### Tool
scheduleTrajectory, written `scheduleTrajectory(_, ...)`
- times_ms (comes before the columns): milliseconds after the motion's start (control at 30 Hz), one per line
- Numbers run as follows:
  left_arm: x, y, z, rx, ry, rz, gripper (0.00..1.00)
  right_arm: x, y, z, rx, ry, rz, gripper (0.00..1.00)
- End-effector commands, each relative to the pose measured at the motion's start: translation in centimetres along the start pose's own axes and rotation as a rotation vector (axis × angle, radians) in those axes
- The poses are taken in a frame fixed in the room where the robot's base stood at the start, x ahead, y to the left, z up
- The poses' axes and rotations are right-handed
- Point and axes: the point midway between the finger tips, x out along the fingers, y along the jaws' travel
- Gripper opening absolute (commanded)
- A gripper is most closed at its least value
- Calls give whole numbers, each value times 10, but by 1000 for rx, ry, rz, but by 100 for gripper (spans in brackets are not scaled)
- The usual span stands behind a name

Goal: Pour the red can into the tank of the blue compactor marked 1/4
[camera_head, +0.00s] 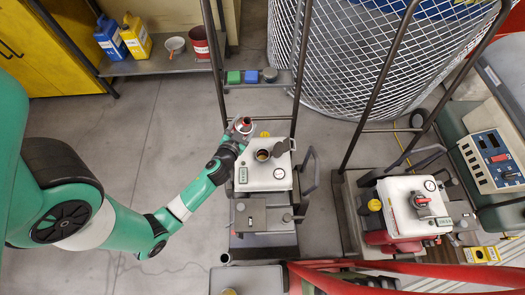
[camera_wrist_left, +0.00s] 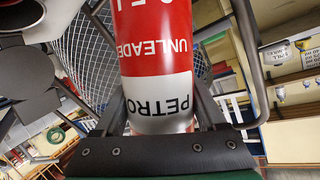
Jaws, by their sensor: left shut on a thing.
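My left gripper (camera_head: 241,128) is shut on the red can (camera_wrist_left: 158,45), held just beyond the upper left corner of a white tank. In the left wrist view the can is red and white, lettered "UNLEADED" and "PETRO…", between the two fingers (camera_wrist_left: 160,115). In the head view only a small part of the can shows. The white tank (camera_head: 280,180) of the nearer compactor has a dark round filler opening (camera_head: 263,155), a gauge and a small green label (camera_head: 242,174), too small to read surely. No blue body shows there. My right gripper is not in view.
A second compactor (camera_head: 410,190) with a white tank and red body stands to the right. Tall handle bars rise beside both. A wire-mesh cage (camera_head: 350,50) stands behind. A shelf (camera_head: 165,62) at upper left holds blue and yellow bottles, a bowl and a red tin.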

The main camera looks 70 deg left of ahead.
Motion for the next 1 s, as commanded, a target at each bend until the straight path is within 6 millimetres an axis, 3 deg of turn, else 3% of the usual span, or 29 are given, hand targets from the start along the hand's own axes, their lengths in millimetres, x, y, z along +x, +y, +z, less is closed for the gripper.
scheduleTrajectory(400, 3, 9, 8, 284, 2, -85, 10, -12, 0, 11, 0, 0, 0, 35)
scheduleTrajectory(833, 18, 13, 58, 551, 0, -169, 10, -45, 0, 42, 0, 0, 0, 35)
scheduleTrajectory(1000, 20, 11, 64, 655, 0, -202, 10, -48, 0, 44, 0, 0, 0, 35)
